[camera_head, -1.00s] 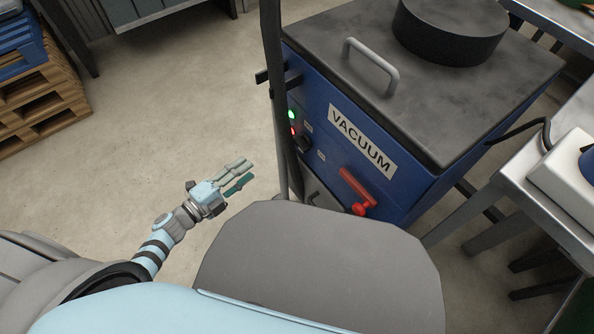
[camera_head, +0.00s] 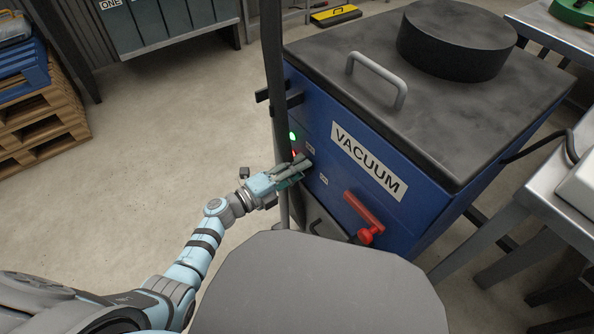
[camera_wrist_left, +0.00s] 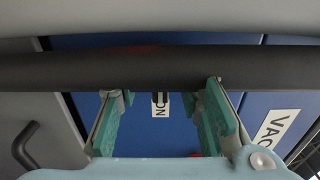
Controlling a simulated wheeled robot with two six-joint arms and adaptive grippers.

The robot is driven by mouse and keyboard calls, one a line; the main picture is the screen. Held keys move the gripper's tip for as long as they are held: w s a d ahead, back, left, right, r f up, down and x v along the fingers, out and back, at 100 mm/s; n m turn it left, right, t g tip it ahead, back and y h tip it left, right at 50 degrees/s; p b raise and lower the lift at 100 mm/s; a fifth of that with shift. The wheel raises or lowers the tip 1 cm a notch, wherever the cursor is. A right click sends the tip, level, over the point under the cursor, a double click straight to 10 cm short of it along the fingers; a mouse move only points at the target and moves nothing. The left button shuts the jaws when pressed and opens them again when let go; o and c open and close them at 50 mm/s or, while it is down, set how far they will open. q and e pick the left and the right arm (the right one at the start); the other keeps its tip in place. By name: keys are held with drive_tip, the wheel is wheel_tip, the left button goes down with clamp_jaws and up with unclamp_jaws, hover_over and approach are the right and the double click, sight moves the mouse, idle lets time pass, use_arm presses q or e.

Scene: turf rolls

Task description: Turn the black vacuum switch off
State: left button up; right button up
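The blue vacuum unit (camera_head: 345,165) stands right of centre in the head view, with a white VACUUM label. Its small black switch (camera_wrist_left: 160,98) shows in the left wrist view, above a white ON label (camera_wrist_left: 161,111). In the head view the switch is mostly hidden by my left gripper (camera_head: 303,165), whose fingers are at the panel's left edge. The left wrist view shows that gripper (camera_wrist_left: 165,95) open, its teal fingers on either side of the switch, nothing held. Contact cannot be told. My right gripper is not in view.
A dark upright tube (camera_head: 275,80) stands at the panel's left edge and crosses the left wrist view (camera_wrist_left: 150,68) near the fingertips. A green light (camera_head: 292,136) glows on the panel. A red handle (camera_head: 363,212) sits lower right.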

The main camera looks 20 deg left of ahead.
use_arm(q)
clamp_jaws()
drive_tip(key=shift+n, duration=0.3)
drive_tip(key=shift+n+p, duration=2.9)
drive_tip(key=shift+n, duration=5.7)
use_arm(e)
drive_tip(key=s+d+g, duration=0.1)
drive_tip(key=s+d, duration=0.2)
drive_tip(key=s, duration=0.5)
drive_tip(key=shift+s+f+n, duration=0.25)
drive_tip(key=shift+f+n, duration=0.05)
